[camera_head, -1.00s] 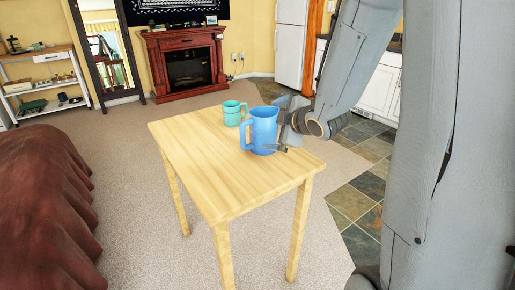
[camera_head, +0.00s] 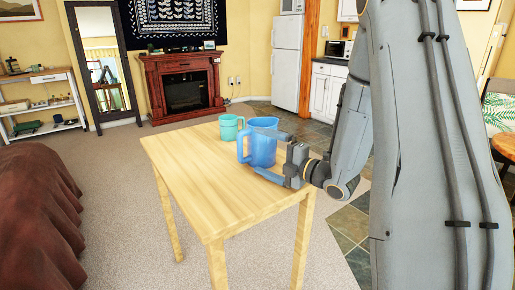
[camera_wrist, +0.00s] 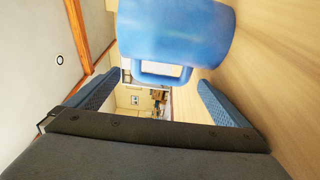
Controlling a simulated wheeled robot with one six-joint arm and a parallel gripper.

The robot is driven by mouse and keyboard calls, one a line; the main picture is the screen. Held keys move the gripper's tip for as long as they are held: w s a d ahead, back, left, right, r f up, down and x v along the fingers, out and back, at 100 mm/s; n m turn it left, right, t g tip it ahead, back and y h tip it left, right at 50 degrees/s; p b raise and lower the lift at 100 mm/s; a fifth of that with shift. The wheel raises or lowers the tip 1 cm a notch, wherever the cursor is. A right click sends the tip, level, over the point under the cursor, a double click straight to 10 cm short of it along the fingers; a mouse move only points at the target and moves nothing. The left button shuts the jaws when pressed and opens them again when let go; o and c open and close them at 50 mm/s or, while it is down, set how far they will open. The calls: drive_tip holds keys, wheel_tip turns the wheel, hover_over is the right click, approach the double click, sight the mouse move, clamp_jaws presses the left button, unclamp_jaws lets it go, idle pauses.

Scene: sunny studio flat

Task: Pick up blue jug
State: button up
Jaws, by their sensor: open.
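The blue jug (camera_head: 262,150) stands upright near the far right part of the wooden table (camera_head: 200,180). Its handle is at the left in the head view. I cannot tell whether either finger touches the jug.
A teal mug (camera_head: 230,127) stands just left of the jug, behind its handle. The front and left of the tabletop are bare. A brown draped piece of furniture (camera_head: 38,220) is at the left, and a fireplace (camera_head: 183,85) stands behind across open carpet.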

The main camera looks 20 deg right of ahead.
drive_tip(key=shift+p+x, duration=0.3)
drive_tip(key=shift+x, duration=3.45)
drive_tip(key=shift+f, duration=0.1)
drive_tip(key=shift+c, duration=0.4)
drive_tip(key=c, duration=1.7)
drive_tip(key=shift+o, duration=0.2)
wheel_tip(320, 180, up, 10)
drive_tip(key=shift+r, duration=0.15)
